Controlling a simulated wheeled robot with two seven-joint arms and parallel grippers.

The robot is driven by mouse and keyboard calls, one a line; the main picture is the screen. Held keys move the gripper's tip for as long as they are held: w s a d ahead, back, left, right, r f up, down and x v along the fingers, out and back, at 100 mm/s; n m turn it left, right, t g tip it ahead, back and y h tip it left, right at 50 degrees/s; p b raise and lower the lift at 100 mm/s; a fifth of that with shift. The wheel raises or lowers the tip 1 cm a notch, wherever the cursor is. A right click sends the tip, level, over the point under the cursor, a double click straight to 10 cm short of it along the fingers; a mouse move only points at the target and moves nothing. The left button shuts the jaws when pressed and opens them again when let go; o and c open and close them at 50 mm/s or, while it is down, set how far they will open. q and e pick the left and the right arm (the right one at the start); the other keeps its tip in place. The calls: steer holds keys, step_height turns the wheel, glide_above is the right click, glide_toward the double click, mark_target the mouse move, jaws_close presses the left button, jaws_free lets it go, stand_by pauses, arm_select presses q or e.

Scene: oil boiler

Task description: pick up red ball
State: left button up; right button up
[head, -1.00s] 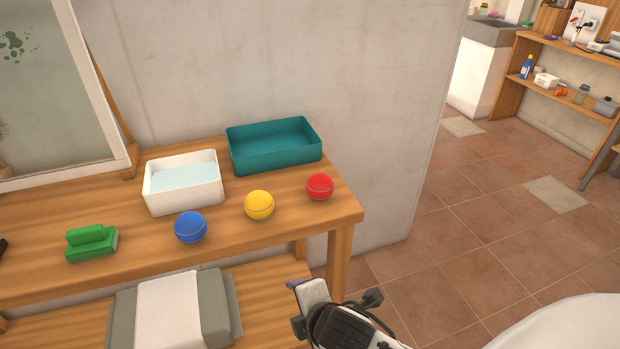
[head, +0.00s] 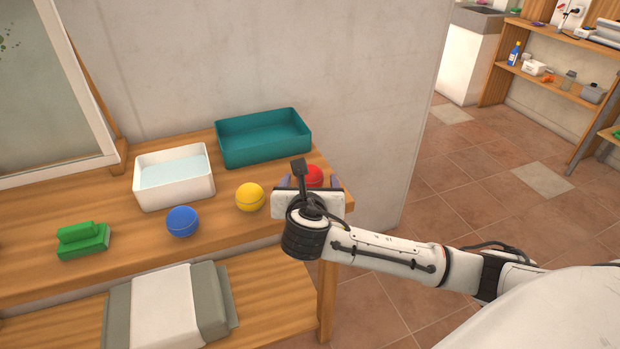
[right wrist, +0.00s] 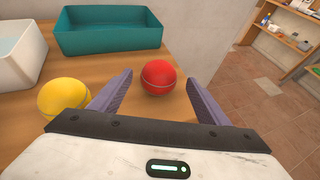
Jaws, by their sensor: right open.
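The red ball (head: 313,175) sits on the wooden table near its right end, partly hidden behind my right gripper in the head view. In the right wrist view the red ball (right wrist: 158,77) lies ahead of and between the two purple fingers, near the fingertips. My right gripper (head: 308,183) is open and empty. Its fingers spread to both sides of the ball in the right wrist view (right wrist: 160,85); I cannot tell whether either touches it. My left gripper is not in view.
A yellow ball (head: 249,197) lies just left of the gripper, and a blue ball (head: 182,221) farther left. A teal tray (head: 262,152) and a white basin (head: 175,192) stand behind. A green block (head: 83,241) is at the left. The table (head: 130,235) ends just right of the red ball.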

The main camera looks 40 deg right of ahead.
mark_target(310, 180)
steer(key=x, duration=0.4)
steer(key=shift+w+d+f, duration=0.15)
steer(key=shift+w+f, duration=0.05)
steer(key=shift+w, duration=0.1)
